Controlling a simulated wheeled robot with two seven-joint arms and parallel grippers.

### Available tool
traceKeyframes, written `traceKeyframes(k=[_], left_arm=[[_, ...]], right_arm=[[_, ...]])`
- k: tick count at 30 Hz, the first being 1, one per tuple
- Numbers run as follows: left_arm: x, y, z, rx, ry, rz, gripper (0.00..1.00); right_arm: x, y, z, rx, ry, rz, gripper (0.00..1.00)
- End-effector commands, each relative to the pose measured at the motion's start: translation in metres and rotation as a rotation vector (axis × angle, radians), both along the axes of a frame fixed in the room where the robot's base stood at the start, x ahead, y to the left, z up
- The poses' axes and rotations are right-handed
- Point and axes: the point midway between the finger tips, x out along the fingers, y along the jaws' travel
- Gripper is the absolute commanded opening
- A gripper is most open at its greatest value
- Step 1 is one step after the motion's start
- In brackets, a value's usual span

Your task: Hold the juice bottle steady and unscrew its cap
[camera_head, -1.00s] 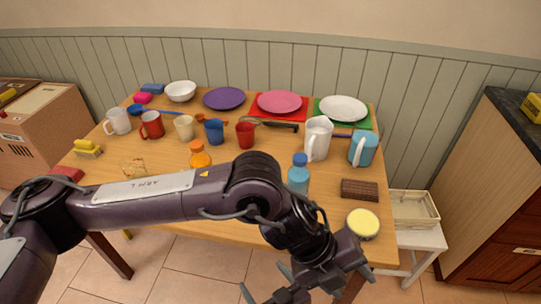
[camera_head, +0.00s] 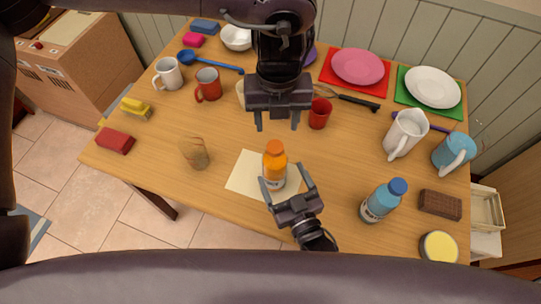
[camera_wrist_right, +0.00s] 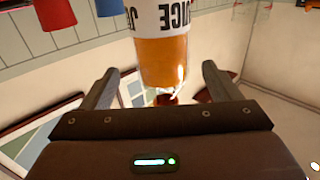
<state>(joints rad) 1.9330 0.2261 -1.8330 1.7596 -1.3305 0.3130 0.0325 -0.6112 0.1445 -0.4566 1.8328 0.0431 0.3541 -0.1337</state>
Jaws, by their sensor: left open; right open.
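The juice bottle (camera_head: 273,172), orange with an orange cap (camera_head: 274,149) and a white label, stands upright on a pale sheet (camera_head: 243,182) near the table's front edge. My right gripper (camera_head: 284,174) is open at the bottle's near right side, its fingers spread to either side. In the right wrist view the bottle (camera_wrist_right: 163,60) appears upside down between the open fingers (camera_wrist_right: 158,72), with gaps on both sides. My left gripper (camera_head: 277,129) is open and empty, pointing down, just beyond the cap in the picture. Its height above the table is hard to judge.
A blue bottle (camera_head: 381,201) stands to the right, and a brown jar-like thing (camera_head: 195,153) to the left. A red cup (camera_head: 320,113) and a cream cup, partly hidden, are close to my left gripper. A white pitcher (camera_head: 405,134) stands further right.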

Motion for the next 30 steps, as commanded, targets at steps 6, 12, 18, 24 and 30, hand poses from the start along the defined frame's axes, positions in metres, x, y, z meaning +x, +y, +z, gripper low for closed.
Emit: traceKeyframes(k=[6,12,18,24,30], left_arm=[[0.0,0.0,0.0,0.0,0.0,0.001,0.51],[0.0,0.0,0.0,-0.001,0.0,0.0,0.51],[0.0,0.0,0.0,-0.001,0.0,0.0,0.51],[0.0,0.0,0.0,-0.001,0.0,0.0,0.51],[0.0,0.0,0.0,-0.001,0.0,0.0,0.51]], right_arm=[[0.032,0.014,0.002,0.003,-0.003,0.0,0.83],[0.055,0.024,0.001,0.001,-0.001,0.0,0.83],[0.064,0.028,0.0,0.001,0.0,0.0,0.83],[0.064,0.028,0.0,0.001,0.0,0.001,0.83],[0.064,0.028,0.0,0.001,0.0,0.001,0.61]])
